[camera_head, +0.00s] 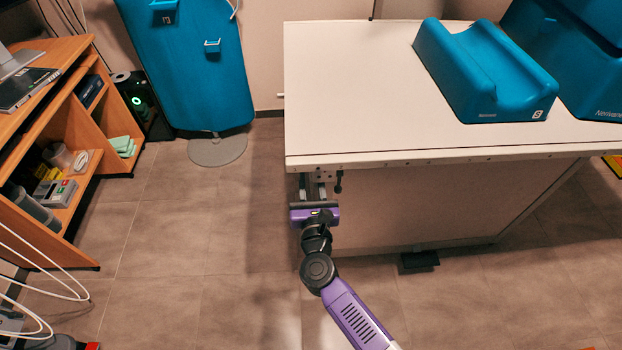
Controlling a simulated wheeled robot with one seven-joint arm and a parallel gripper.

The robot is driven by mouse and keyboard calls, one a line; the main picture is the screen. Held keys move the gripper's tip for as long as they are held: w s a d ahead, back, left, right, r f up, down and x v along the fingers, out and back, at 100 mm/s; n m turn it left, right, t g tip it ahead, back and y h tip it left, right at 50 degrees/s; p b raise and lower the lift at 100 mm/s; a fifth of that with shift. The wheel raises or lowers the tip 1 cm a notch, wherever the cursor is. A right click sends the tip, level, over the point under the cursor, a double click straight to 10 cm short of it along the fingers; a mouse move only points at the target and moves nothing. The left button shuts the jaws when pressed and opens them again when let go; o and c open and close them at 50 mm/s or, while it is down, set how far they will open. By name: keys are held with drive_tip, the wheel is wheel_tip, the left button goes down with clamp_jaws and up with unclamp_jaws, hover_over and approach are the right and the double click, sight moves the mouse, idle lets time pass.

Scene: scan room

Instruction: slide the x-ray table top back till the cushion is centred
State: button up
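The x-ray table top (352,85) is a long white slab with a pale edge rail along its near side. A blue cushion (485,75) with a scooped channel lies on it, right of the middle of the visible part. My gripper (315,190) is purple and grey and reaches up to the table's near left corner, just below the edge. Its fingers point at the corner, beside a small bracket with a dark knob (339,182) under the edge. Whether the fingers touch or grip anything there is too small to tell.
A larger blue block (570,60) stands right of the cushion. The table base (430,205) sits under the top, with a black pedal (419,261) on the floor. A blue upright panel (190,70) and a wooden shelf desk (75,120) are at left. The floor between is clear.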

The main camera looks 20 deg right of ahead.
clamp_jaws()
idle(1.4)
